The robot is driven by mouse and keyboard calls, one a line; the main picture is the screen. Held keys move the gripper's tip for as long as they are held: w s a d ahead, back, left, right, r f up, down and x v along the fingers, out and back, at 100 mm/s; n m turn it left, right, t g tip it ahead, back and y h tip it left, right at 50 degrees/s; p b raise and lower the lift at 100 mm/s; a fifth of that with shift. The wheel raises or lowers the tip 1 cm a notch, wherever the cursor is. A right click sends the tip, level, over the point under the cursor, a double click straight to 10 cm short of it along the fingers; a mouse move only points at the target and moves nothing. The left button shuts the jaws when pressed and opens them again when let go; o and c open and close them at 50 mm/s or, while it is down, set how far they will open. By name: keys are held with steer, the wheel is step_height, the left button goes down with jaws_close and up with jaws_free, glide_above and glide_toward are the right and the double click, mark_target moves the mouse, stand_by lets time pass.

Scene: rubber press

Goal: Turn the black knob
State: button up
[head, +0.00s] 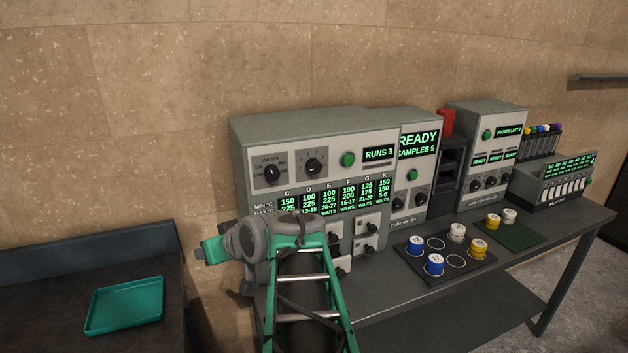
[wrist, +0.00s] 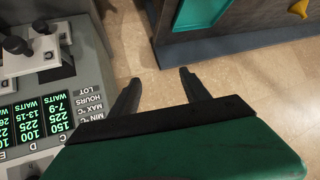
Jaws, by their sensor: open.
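Several black knobs show, and I cannot tell which one the task means. In the head view, a black knob with a marked scale (head: 272,174) is at the upper left of the large grey machine (head: 320,125), with another black knob (head: 313,166) to its right. Smaller black knobs sit on the other machines. My gripper (wrist: 158,88) is open and empty in the wrist view, its two dark fingers apart over bare floor, right of the machine's front. It touches no knob. In the head view my arm covers the machine's lower left and the fingertips cannot be made out.
A teal tray (head: 125,305) lies on the dark left table, across a floor gap from the machine's bench. Blue, yellow and white capped pots stand on a dark mat (head: 484,268) at right. Black levers (wrist: 17,46) on the machine's lower panel are left of my fingers.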

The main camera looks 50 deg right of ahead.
steer(key=s+d+r+m+t+h+b, duration=0.1)
steer(key=s+d+r+t+h, duration=0.1)
steer(key=d, duration=0.6)
steer(key=s+d+r+m+t+h+b, duration=0.1)
steer(key=s+d+r, duration=0.15)
steer(key=d, duration=0.45)
steer(key=m+t+h, duration=0.2)
steer(key=m+h, duration=0.1)
steer(key=h, duration=0.1)
glide_toward(316, 168)
steer(key=w, duration=0.1)
steer(key=p+x, duration=0.1)
steer(key=x, duration=0.2)
steer(key=p+x, duration=0.1)
steer(key=x, duration=0.3)
steer(key=shift+d+r, duration=0.1)
steer(key=shift+d, duration=0.25)
steer(key=shift+w+d, duration=0.1)
steer(key=shift+w, duration=0.1)
steer(key=shift+c, duration=0.4)
jaws_close()
